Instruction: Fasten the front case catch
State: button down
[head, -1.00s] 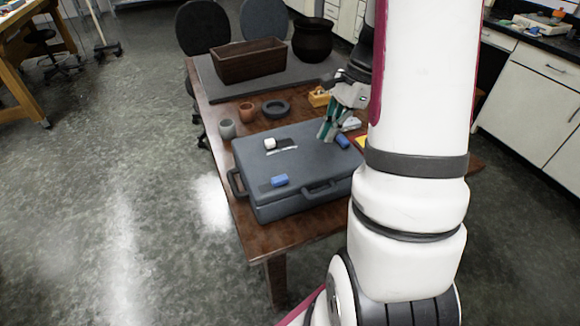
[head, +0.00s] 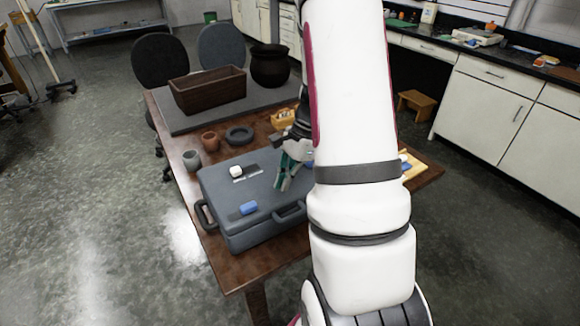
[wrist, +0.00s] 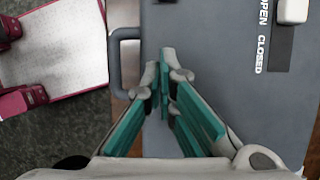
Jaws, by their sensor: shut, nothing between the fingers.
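The closed grey-blue case (head: 222,190) lies on the wooden table. A blue catch (head: 249,208) sits on its lid near the front left. A second blue piece (head: 309,164) farther right is mostly hidden by my arm. A white slider (head: 236,171) sits on a dark strip in the lid; in the wrist view the slider (wrist: 293,10) is at the OPEN end of the OPEN/CLOSED label. My gripper (head: 280,188) is shut and empty, its teal fingers pointing down over the lid near the front handle (head: 289,213). In the wrist view the fingertips (wrist: 167,62) are beside this handle (wrist: 117,60); contact cannot be told.
Behind the case stand a grey cup (head: 192,161), a brown cup (head: 210,141), a dark ring (head: 239,135), a brown trough (head: 208,90) and a black pot (head: 270,66). A wooden tray (head: 284,120) is near my wrist. Open floor lies left of the table.

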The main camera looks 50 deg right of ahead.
aim_at(254, 204)
jog(key=a+f, duration=0.2)
jog(key=a, duration=0.1)
jog(key=shift+w, duration=0.35)
jog(key=shift+w+a+p, duration=0.3)
jog(key=shift+a, duration=0.5)
jog(key=shift+w+a, duration=0.3)
jog(key=shift+a, duration=0.65)
jog(key=shift+w+a, duration=0.25)
jog(key=shift+a, duration=0.65)
